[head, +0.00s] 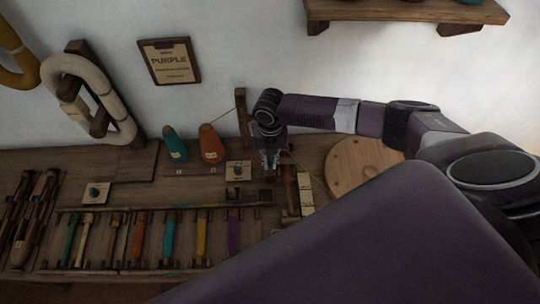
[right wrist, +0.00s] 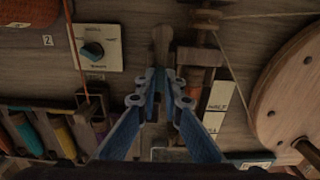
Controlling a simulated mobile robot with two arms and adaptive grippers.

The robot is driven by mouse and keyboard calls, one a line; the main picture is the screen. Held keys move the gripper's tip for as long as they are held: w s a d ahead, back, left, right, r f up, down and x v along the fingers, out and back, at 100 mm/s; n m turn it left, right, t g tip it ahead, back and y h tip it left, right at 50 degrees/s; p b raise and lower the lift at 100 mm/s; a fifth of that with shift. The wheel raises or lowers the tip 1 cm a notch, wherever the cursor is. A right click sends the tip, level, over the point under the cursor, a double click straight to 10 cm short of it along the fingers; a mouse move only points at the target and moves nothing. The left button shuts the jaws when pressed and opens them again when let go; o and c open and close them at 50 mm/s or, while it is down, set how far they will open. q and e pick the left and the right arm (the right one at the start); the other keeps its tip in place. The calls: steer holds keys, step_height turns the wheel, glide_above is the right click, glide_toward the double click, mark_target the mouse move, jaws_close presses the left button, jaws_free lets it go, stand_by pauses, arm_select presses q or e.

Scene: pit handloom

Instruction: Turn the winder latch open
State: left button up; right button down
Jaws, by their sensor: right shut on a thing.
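The winder latch (right wrist: 162,42) shows in the right wrist view as a short wooden lever with a rounded end, pointing up the picture. My right gripper (right wrist: 161,84) has its blue fingers closed in on either side of the lever, which hides its lower part. In the head view my right gripper (head: 270,160) reaches down to the bench beside the winder, and the latch is too small to make out there. The winder's round wooden wheel (right wrist: 295,90) stands to the right, and it also shows in the head view (head: 360,165). My left gripper is not in view.
A dial plate (right wrist: 95,48) lies left of the gripper, and an orange thread runs down near it. A light cord crosses to the wheel. Orange (head: 211,143) and teal (head: 175,145) cones stand at the back. A rack of colored bobbins (head: 140,240) fills the front bench.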

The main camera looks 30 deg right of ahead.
mark_target(270, 164)
stand_by(0.4)
steer(key=c, duration=2.1)
jaws_free()
step_height(270, 164, up, 12)
steer(key=shift+r, duration=0.1)
